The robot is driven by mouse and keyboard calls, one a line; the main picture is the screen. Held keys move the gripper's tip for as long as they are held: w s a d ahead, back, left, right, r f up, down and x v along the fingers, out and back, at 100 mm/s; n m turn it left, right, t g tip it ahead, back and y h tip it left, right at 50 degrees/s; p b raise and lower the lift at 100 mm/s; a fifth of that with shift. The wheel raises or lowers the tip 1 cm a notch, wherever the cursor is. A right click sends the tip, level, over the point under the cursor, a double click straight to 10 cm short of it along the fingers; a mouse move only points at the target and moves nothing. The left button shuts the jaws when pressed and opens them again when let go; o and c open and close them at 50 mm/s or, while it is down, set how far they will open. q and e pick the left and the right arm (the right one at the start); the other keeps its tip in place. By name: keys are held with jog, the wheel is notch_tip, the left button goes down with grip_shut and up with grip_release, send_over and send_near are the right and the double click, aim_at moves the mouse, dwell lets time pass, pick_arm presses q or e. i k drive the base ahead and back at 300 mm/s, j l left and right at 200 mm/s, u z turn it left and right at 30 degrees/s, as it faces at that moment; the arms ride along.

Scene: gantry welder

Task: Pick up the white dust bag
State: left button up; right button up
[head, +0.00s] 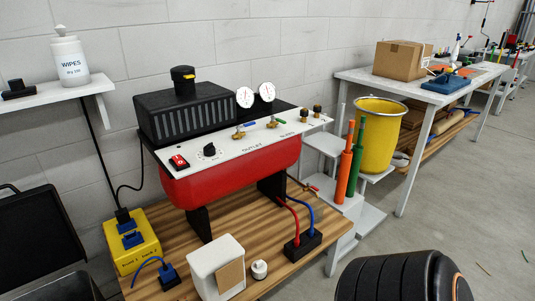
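A white, box-shaped item with a tan panel on its front (210,259) stands upright near the front edge of the wooden bench top (172,231). It looks like the white dust bag, though no label on it is readable. A small white round knob-like item (259,269) sits just to its right, and a blue plug with a cable (168,274) lies just to its left. Neither of my grippers shows in the head view, and nothing is touching the white item.
A red and black compressor-like machine (229,179) stands behind on the bench. A yellow socket box (132,242) is at left, a black socket block (303,244) at right. A yellow bin (377,146) is further right. A dark ribbed shape (397,277), unclear what, fills the bottom right.

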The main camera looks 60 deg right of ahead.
aim_at(217, 269)
jog(key=z, duration=1.4)
